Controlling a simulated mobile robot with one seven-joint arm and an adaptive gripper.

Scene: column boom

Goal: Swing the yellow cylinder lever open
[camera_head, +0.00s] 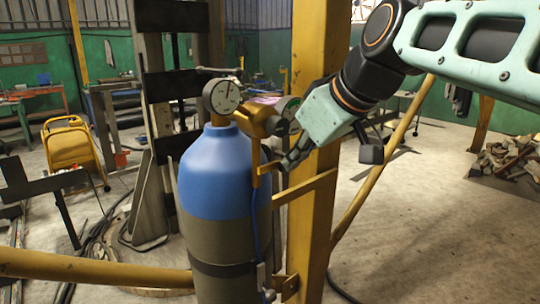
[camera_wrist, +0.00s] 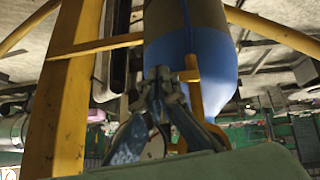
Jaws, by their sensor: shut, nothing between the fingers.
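A gas cylinder (camera_head: 222,180) with a blue shoulder and a dull grey-brown body stands upright. On top it has a brass-yellow valve with a gauge (camera_head: 222,96). The yellow lever (camera_head: 256,165) hangs down from the valve along the cylinder's right side, with a short piece bent at its lower end. My gripper (camera_head: 288,166) is just right of the lever, its fingertips shut and empty. In the wrist view, which looks upside down, the shut fingertips (camera_wrist: 163,74) are close beside the lever (camera_wrist: 191,68). I cannot tell whether they touch it.
A thick yellow post (camera_head: 310,215) stands right behind the cylinder, with a yellow bar (camera_head: 305,187) reaching toward it. A second dark-faced gauge (camera_head: 289,108) sits beside the valve, near my wrist. A yellow rail (camera_head: 95,268) crosses at the lower left.

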